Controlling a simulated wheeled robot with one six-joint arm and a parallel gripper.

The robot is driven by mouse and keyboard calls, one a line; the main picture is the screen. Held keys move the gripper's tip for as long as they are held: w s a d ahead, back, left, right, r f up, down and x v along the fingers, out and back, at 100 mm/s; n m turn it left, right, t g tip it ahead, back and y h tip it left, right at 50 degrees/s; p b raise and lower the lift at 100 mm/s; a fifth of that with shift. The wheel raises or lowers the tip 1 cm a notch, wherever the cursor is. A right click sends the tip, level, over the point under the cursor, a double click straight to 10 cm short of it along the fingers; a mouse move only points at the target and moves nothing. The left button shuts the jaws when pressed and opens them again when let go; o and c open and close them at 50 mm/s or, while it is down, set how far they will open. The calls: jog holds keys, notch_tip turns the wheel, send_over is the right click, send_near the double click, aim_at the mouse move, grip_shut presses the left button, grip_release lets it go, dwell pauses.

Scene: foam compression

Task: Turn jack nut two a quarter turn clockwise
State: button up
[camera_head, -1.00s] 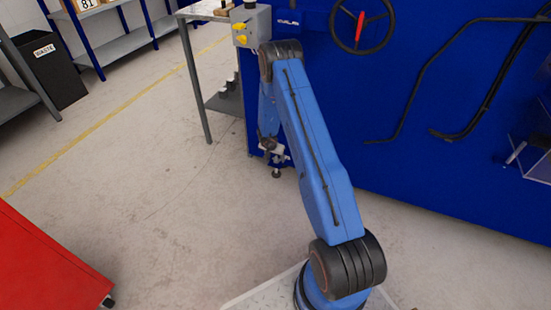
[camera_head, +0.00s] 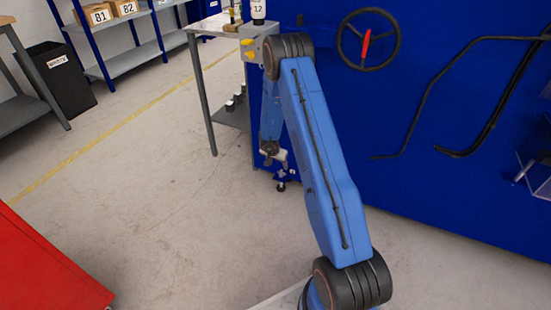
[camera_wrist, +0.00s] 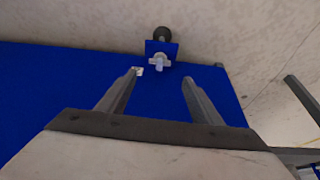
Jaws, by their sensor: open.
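A pale winged jack nut (camera_wrist: 158,63) sits on a small blue bracket (camera_wrist: 173,47) at the panel's edge in the wrist view, with a dark round foot (camera_wrist: 162,33) beyond it. No number shows on it, so I cannot tell whether it is nut two. My gripper (camera_wrist: 162,76) is open and empty. Its fingertips lie either side of the nut's line, short of it and apart from it. In the head view my gripper (camera_head: 275,157) is low beside the blue machine's lower left corner, just above a jack foot (camera_head: 281,187). The nut itself is too small to make out there.
The blue machine panel (camera_head: 430,170) carries a black handwheel (camera_head: 345,42) and bent black tubes (camera_head: 425,100). A grey-legged table (camera_head: 203,95) stands left of it. A red cabinet (camera_head: 45,270) is at lower left. Floor between is clear.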

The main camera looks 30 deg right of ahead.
jog(key=v, duration=0.7)
jog(key=shift+r, duration=0.2)
jog(key=shift+a, duration=0.1)
